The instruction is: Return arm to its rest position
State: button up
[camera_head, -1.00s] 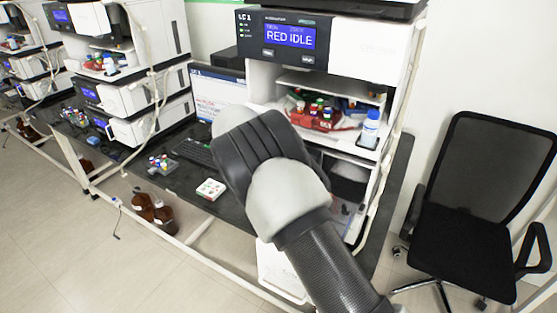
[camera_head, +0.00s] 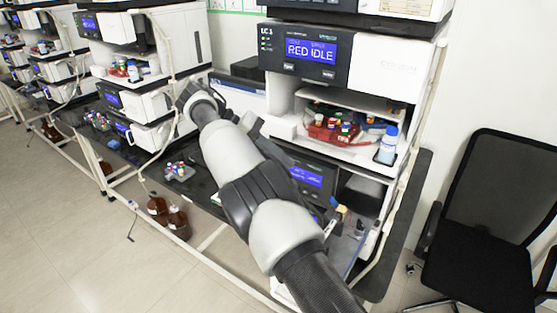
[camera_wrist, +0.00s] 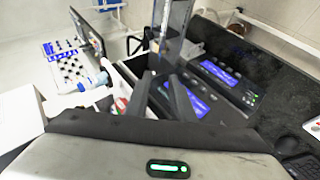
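My arm (camera_head: 235,155) reaches from the bottom of the head view up and left, in front of the bench, with its bent joint (camera_head: 203,103) beside the middle stack. My gripper (camera_wrist: 160,95) shows in the wrist view as two dark fingers, apart with nothing visible between them. They point toward dark equipment with blue displays (camera_wrist: 218,72). In the head view I cannot make the fingers out; they seem hidden behind the arm.
A black chair (camera_head: 490,215) is at the right. Brown bottles (camera_head: 178,222) stand on the floor. Floor at lower left is clear.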

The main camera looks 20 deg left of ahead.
jog(key=w+d+r+g+y, duration=0.1)
jog(key=d+r+y, duration=0.1)
jog(key=d+r, duration=0.4)
jog(key=w+d+r+y, duration=0.1)
jog(key=d+r, duration=0.3)
jog(key=d, duration=0.4)
jog(key=s+d+r+y, duration=0.3)
jog(key=s+d+r, duration=0.2)
jog(key=d, duration=0.4)
jog(key=s+d+n+t+y, duration=0.1)
jog(key=s+d+y, duration=0.1)
jog(key=s+d, duration=0.35)
jog(key=s+d+t+y, duration=0.1)
jog(key=s+d, duration=0.1)
jog(key=s, duration=0.7)
jog(key=s+d+f+t, duration=0.1)
jog(key=s+f+t, duration=0.1)
jog(key=s+f, duration=0.4)
jog(key=s, duration=0.4)
jog(key=shift+d+n+t+y, duration=0.2)
jog(key=shift+n+t+y, duration=0.1)
jog(key=shift+y, duration=0.1)
